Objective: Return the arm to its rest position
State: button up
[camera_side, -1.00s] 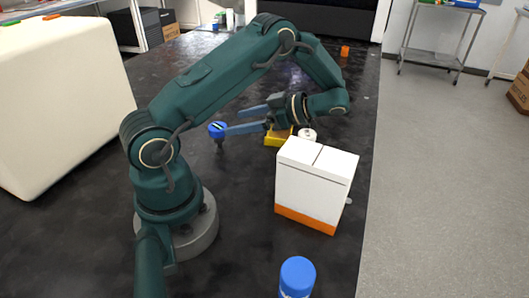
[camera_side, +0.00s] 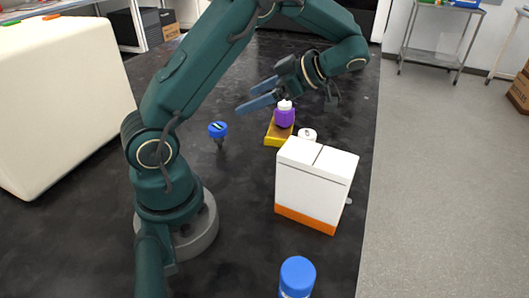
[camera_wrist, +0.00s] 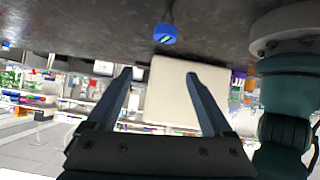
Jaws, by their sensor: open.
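My gripper (camera_side: 258,97) is open and empty, held in the air above the dark bench (camera_side: 90,218), pointing left in the side view. In the wrist view its two fingers (camera_wrist: 160,78) are spread with nothing between them but the background. My arm is raised and bent, with its elbow at the top edge of the side view. The fingers are above and left of a small purple bottle with a white cap (camera_side: 284,114), which stands on a yellow block (camera_side: 279,140). They look clear of it.
A blue-capped item (camera_side: 218,130) stands left of the yellow block and shows in the wrist view (camera_wrist: 165,34). A white and orange box (camera_side: 312,190), a small white round item (camera_side: 307,135) and a blue-capped bottle (camera_side: 297,277) stand nearby. A large cream box (camera_side: 62,110) is at left.

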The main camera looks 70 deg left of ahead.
jog(key=s+d+r+m+t+h, duration=0.1)
jog(key=d+m+t, duration=0.3)
jog(key=m, duration=0.5)
jog(key=s+d+m+t+h, duration=0.2)
jog(key=d+m+t+h, duration=0.2)
jog(key=d+m, duration=0.3)
jog(key=s+d+r+m+t+h, duration=0.1)
jog(key=d+m+t, duration=0.4)
jog(key=m, duration=0.6)
jog(key=shift+s+d+r+h, duration=0.3)
jog(key=shift+s+d+h, duration=0.4)
jog(key=shift+h, duration=0.3)
